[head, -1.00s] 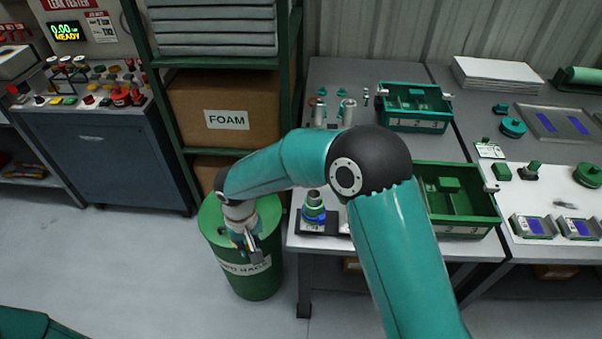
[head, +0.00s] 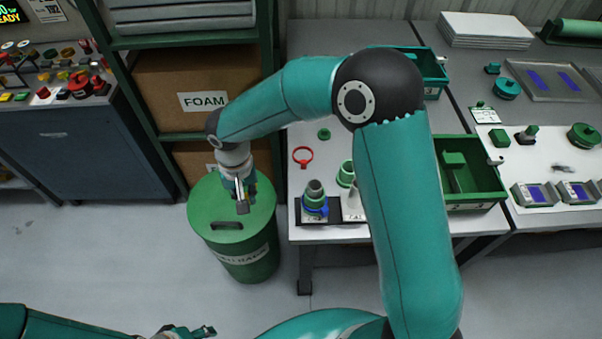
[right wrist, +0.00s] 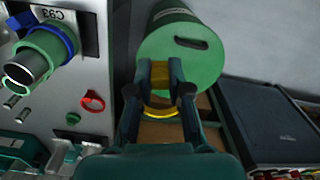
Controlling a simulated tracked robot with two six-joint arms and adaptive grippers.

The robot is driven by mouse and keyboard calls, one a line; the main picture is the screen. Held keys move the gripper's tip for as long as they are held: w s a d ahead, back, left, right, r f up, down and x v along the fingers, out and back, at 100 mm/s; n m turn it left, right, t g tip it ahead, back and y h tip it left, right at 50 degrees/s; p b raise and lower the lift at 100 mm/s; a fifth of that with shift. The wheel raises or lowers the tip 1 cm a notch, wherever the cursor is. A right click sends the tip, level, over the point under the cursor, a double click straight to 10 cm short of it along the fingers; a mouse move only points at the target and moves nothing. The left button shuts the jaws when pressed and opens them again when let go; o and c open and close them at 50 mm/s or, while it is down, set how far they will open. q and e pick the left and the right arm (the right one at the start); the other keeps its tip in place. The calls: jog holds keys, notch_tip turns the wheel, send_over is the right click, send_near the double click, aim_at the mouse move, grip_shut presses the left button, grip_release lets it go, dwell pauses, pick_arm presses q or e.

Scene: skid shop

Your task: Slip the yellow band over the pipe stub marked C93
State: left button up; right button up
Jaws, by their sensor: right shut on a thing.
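The yellow band (right wrist: 160,108) is held between the fingers of my right gripper (right wrist: 160,80) in the right wrist view. In the head view my right gripper (head: 242,204) hangs above the green drum, left of the bench, and the band cannot be made out. The stub marked C93 (right wrist: 24,68) is a grey pipe in a green collar with a blue band around it, left of my gripper and apart from it. It stands at the bench's front left corner in the head view (head: 315,187). My left gripper (head: 205,331) shows at the bottom edge; its jaws are unclear.
A red band (head: 303,156) and a green cap (head: 324,134) lie on the bench behind the stub. A second green-collared stub (head: 346,174) stands to its right, partly behind my right arm. A green bin (head: 482,190) is further right. The green drum (head: 205,205) stands beside the bench.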

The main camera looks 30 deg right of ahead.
jog(key=s+d+r+m, duration=0.3)
jog(key=s+d+m, duration=0.1)
jog(key=d, duration=0.2)
jog(key=s+d+r+m, duration=0.3)
jog(key=d+r+m, duration=0.1)
jog(key=d+m, duration=0.15)
jog(key=shift+n, duration=0.35)
jog(key=shift+s+d+f+b, duration=0.1)
jog(key=shift+d+f+b, duration=0.1)
jog(key=shift+f+b, duration=0.95)
jog(key=shift+s+d+f+b, duration=0.15)
jog(key=shift+f+b, duration=0.45)
jog(key=shift+f, duration=1.05)
jog(key=shift+a+b, duration=0.1)
jog(key=shift+b, duration=0.3)
jog(key=shift+f, duration=0.15)
jog(key=shift+f+b, duration=0.3)
jog(key=shift+b, duration=0.3)
jog(key=shift+f, duration=0.15)
jog(key=shift+f+b, duration=0.35)
jog(key=shift+b, duration=0.25)
jog(key=shift+f, duration=0.2)
